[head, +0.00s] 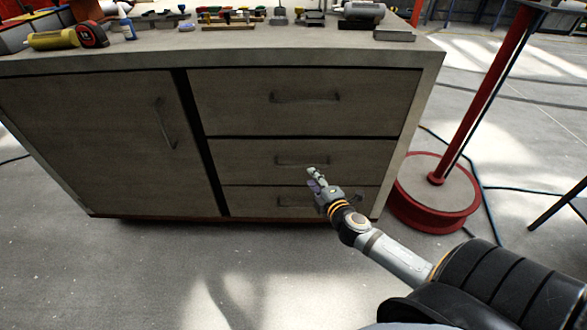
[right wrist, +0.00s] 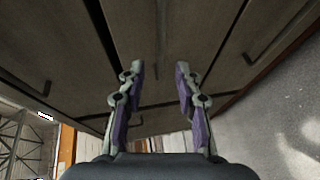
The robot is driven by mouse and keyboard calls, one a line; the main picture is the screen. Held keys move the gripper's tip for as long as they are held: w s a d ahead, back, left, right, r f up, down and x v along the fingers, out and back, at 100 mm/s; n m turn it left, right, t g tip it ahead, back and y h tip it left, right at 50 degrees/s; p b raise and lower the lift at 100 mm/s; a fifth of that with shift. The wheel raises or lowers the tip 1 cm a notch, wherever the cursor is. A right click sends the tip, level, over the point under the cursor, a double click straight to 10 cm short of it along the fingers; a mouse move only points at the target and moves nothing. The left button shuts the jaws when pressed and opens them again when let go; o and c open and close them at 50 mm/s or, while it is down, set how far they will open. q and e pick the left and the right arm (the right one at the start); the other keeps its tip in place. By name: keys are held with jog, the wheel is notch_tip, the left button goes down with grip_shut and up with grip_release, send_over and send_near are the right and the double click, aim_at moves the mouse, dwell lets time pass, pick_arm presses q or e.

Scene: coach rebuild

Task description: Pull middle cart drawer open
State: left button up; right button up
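The grey cart (head: 432,58) has three drawers stacked on its right side. The middle drawer (head: 234,160) looks closed, flush with its neighbours. Its bar handle (head: 302,161) runs horizontally. My right gripper (head: 315,176) is in front of the middle drawer, just below and right of the handle's middle. In the right wrist view, my right gripper (right wrist: 160,68) has its two fingers apart, pointing at the drawer fronts. A dark upright line shows between them; I cannot tell whether it is the handle, nor whether the fingers touch anything. My left gripper is not in view.
The top drawer handle (head: 305,97) is above, and the bottom drawer handle (head: 296,202) is partly behind my gripper. A door (head: 95,140) is on the cart's left. A red post base (head: 432,205) stands close right. Floor in front is clear.

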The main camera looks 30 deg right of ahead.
aim_at(302, 165)
jog(key=x, duration=0.9)
jog(key=shift+w, duration=0.1)
jog(key=shift+c, duration=0.4)
jog(key=shift+f, duration=0.1)
grip_shut()
